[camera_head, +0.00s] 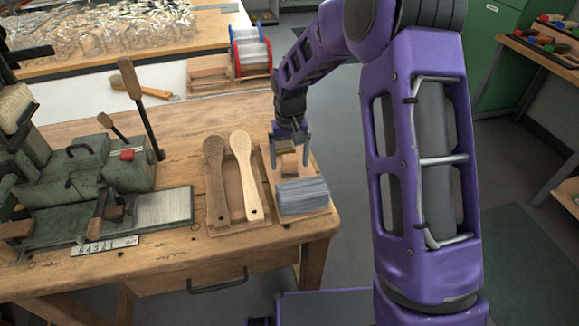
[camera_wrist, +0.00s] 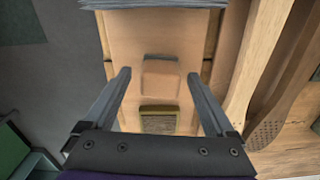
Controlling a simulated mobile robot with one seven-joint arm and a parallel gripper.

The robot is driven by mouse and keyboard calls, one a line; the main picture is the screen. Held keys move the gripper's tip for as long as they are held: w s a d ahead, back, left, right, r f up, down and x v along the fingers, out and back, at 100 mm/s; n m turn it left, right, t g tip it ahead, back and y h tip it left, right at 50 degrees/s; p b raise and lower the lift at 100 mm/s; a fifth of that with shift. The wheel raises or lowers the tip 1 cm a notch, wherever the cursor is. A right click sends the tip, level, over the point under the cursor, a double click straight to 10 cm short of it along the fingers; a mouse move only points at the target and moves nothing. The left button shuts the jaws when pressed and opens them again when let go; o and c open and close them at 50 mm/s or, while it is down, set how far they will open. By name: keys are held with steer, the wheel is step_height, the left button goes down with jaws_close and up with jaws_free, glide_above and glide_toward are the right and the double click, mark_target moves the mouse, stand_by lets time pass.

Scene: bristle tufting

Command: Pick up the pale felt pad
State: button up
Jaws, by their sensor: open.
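The pale felt pad appears to be the small peach-tan rounded block (camera_wrist: 160,80), on a tan surface in the wrist view. My gripper (camera_wrist: 158,76) is open, with one finger on each side of this block and gaps between; height above it is hard to judge. A small block with an olive-yellow rim and brown textured top (camera_wrist: 158,121) lies just below it in the wrist view. In the head view my gripper (camera_head: 289,160) points down over the right-hand wooden tray, behind a grey stack (camera_head: 303,195), and partly hides the blocks.
Two wooden brush bodies, one dark (camera_head: 216,180) and one pale (camera_head: 245,175), lie in the tray to the left. A green machine (camera_head: 120,172) with upright levers stands further left. The table's right edge is close.

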mark_target(290, 157)
steer(key=shift+f, duration=0.4)
jaws_close()
steer(key=shift+r, duration=0.15)
step_height(290, 157, up, 10)
steer(key=shift+f+p, duration=0.1)
steer(key=shift+p, duration=0.65)
steer(key=c, duration=0.8)
jaws_free()
steer(key=c, duration=0.5)
